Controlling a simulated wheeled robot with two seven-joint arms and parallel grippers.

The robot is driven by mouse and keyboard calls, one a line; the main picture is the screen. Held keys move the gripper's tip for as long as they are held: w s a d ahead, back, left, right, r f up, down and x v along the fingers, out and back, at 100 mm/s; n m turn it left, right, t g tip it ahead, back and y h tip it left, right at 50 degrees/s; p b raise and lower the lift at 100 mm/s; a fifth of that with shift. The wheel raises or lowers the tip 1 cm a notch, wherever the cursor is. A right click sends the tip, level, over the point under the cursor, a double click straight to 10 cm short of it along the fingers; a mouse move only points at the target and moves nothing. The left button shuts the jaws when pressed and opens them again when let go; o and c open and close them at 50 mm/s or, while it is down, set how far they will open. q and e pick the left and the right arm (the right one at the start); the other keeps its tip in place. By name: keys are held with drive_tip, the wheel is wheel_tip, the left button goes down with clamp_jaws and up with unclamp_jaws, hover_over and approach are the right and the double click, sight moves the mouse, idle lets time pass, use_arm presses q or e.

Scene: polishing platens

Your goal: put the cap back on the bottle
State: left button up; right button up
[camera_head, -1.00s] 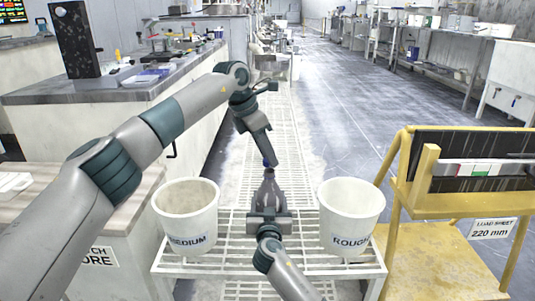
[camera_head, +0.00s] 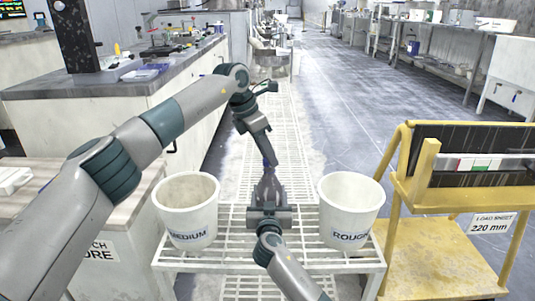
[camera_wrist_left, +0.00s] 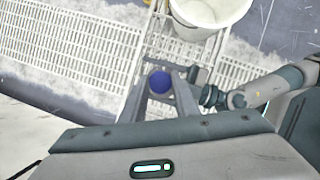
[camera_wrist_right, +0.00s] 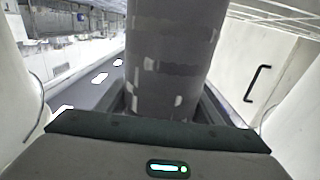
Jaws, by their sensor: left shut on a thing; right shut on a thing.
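My left gripper (camera_head: 268,160) comes down from above and is shut on a small blue cap (camera_wrist_left: 160,82), which shows round between its fingers in the left wrist view. My right gripper (camera_head: 268,190) points away from me over the white rack, below the left one. It is shut on a grey bottle (camera_wrist_right: 172,60), a patchy cylinder standing up between its fingers in the right wrist view. The cap is close above the right gripper. The bottle's mouth is hidden, so I cannot tell whether cap and bottle touch.
A white bucket marked MEDIUM (camera_head: 188,218) stands left of the grippers, and one marked ROUGH (camera_head: 350,215) stands right, both on a white slatted rack (camera_head: 230,258). A yellow cart (camera_head: 425,190) is at right, a grey-topped bench (camera_head: 120,85) at left.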

use_arm(q)
drive_tip(key=shift+f, duration=0.6)
use_arm(e)
clamp_jaws()
use_arm(q)
drive_tip(key=shift+w+m+g, duration=0.1)
drive_tip(key=shift+m+g, duration=0.5)
drive_tip(key=shift+m, duration=1)
drive_tip(key=o, duration=1)
drive_tip(key=shift+r, duration=0.1)
drive_tip(key=shift+r, duration=2.2)
